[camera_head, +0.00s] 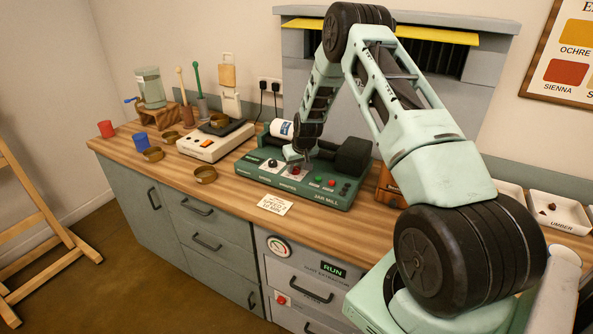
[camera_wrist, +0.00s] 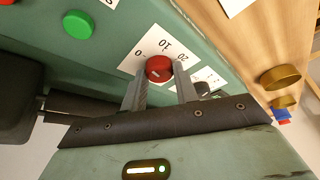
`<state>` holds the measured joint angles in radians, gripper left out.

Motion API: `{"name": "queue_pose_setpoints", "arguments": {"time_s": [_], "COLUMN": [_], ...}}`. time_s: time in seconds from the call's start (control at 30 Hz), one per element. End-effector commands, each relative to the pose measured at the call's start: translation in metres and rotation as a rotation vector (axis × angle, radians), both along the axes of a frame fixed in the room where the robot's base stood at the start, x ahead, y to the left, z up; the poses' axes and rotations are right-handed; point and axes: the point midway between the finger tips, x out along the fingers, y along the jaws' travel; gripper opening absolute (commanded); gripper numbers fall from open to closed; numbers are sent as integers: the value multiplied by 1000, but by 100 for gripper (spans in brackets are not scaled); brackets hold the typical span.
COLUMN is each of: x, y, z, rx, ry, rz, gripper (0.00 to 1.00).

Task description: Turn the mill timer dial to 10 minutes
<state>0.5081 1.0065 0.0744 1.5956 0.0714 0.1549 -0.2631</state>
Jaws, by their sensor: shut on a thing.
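The jar mill (camera_head: 330,198) is a green machine on the wooden counter, with rollers and a white jar (camera_head: 281,129) at its back. In the wrist view its timer dial (camera_wrist: 158,68) is a red knob on a white plate marked 0, 10 and 20. My gripper (camera_wrist: 161,78) has one finger on each side of the red dial and is shut on it. In the head view my gripper (camera_head: 300,155) reaches down to the mill's front panel and partly hides the dial. The pointer's exact reading cannot be told.
A darker second knob (camera_wrist: 202,88) and a green button (camera_wrist: 78,24) flank the dial. A note card (camera_head: 274,204) lies before the mill. A scale (camera_head: 215,141) and brass rings (camera_head: 205,174) are to the left. White trays (camera_head: 560,212) are at right.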

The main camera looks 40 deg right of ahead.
Motion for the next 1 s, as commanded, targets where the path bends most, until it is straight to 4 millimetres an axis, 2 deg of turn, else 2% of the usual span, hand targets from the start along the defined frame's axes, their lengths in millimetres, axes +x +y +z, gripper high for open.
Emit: {"name": "queue_pose_setpoints", "arguments": {"time_s": [0.6, 1.0], "x": [3, 4], "y": [5, 5], "z": [-2, -1], "rx": [-3, -1], "ry": [0, 0], "rz": [-557, -773], "gripper": [7, 7]}}
